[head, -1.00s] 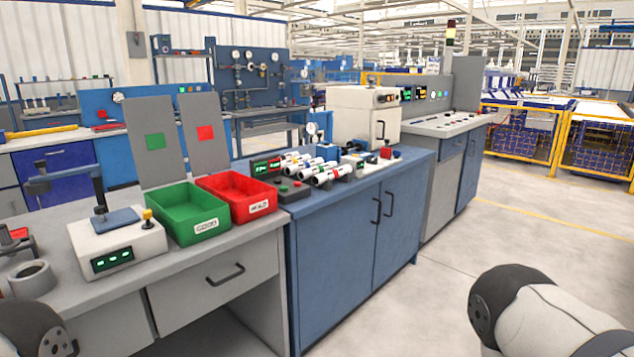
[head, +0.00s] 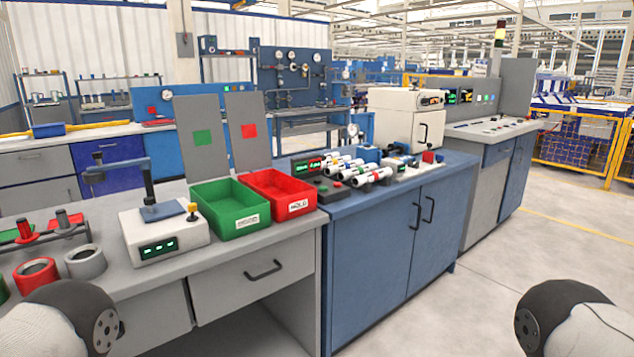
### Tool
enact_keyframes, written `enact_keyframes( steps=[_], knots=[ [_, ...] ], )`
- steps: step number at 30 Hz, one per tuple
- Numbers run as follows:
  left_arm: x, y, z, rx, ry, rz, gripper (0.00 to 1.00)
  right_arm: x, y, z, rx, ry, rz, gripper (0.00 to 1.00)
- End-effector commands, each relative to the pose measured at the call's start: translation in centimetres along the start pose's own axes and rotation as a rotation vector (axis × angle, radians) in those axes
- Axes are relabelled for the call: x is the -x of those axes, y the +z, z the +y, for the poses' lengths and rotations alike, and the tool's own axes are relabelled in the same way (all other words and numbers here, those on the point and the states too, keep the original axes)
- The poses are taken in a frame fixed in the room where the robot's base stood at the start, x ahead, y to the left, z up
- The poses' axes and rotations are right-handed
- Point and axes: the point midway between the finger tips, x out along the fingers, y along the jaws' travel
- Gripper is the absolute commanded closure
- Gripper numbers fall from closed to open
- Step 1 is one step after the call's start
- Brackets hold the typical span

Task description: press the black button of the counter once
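A small dark unit with a red and green lit display (head: 308,166) stands at the left end of the blue cabinet top. In front of it is a dark box (head: 322,190) with small green and red buttons. A white device (head: 160,232) with a green display, a blue plate and a yellow knob stands on the grey bench. I cannot tell which of these is the counter, and no black button can be made out at this size. Only dark and white links of my two arms show at the bottom corners. Both grippers are out of view.
A green bin (head: 230,212) and a red bin (head: 279,195) stand on the grey bench (head: 270,246). Several white pipes (head: 372,177) lie on the blue cabinet (head: 385,250). Grey and red rings (head: 36,274) sit at the left. Floor to the right (head: 540,260) is clear.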

Motion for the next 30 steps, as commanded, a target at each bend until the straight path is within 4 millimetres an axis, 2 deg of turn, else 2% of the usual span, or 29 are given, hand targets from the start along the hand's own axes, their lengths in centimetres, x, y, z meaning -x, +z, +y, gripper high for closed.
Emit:
enact_keyframes(
  steps=[9,14,15,30],
  knots=[
    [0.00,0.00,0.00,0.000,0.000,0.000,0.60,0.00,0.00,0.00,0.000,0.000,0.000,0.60],
    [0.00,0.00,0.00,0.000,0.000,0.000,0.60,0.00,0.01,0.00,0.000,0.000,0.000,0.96],
    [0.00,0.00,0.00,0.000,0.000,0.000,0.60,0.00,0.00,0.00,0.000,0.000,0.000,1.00],
    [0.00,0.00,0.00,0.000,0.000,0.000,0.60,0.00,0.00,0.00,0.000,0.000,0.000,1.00]
  ],
)
